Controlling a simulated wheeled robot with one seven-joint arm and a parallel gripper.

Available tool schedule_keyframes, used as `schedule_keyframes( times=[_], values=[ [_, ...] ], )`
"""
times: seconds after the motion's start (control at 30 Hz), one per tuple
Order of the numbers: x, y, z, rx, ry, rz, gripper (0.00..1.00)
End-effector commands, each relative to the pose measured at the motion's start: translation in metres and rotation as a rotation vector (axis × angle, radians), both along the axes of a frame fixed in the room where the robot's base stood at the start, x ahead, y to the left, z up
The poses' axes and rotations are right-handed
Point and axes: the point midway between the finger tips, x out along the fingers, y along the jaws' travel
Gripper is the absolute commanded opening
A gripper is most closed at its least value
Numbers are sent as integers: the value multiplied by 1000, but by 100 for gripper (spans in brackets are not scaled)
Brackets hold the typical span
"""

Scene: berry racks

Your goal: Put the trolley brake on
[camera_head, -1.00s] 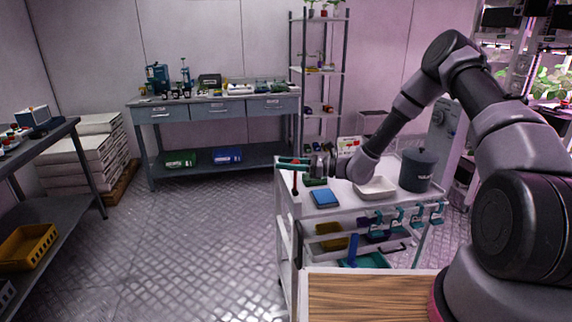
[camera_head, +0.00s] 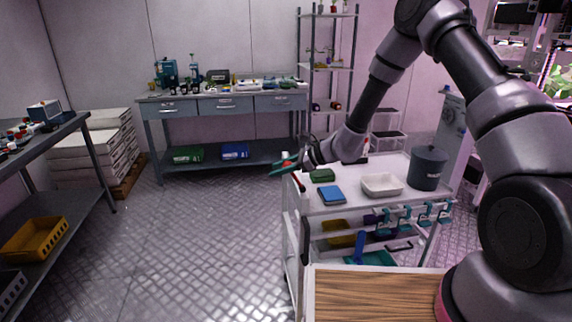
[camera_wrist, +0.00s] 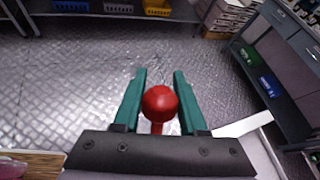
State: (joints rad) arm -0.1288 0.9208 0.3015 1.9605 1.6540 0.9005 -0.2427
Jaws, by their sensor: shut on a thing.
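The white trolley (camera_head: 352,207) stands right of centre in the head view. A red knob (camera_wrist: 160,103) on a short red stem, seemingly the brake lever's, sits between the teal fingers of my gripper (camera_wrist: 160,76) in the wrist view. The fingers are shut on the knob from both sides. In the head view my gripper (camera_head: 284,164) is at the trolley's far left corner, and the fingers tilt. A red upright part (camera_head: 299,182) shows at that corner below. The lever's lower end is hidden in the wrist view.
On the trolley top are a blue box (camera_head: 332,195), a white tray (camera_head: 382,185) and a dark pot (camera_head: 428,167). Teal clips hang on its front rail. A drawer bench (camera_head: 225,105) stands behind. The floor left of the trolley is clear.

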Motion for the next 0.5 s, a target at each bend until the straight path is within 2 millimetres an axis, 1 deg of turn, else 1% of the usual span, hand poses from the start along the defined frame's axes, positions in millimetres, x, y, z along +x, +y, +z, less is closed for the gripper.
schedule_keyframes(
  times=[0.03, 0.1, 0.3, 0.5],
  values=[
    [-3, 6, -3, -46, -16, 6, 0],
    [-4, 11, -8, -109, -35, 7, 0],
    [-8, 23, -26, -291, -89, 8, 0],
    [-10, 31, -45, -466, -138, 7, 0]
  ],
)
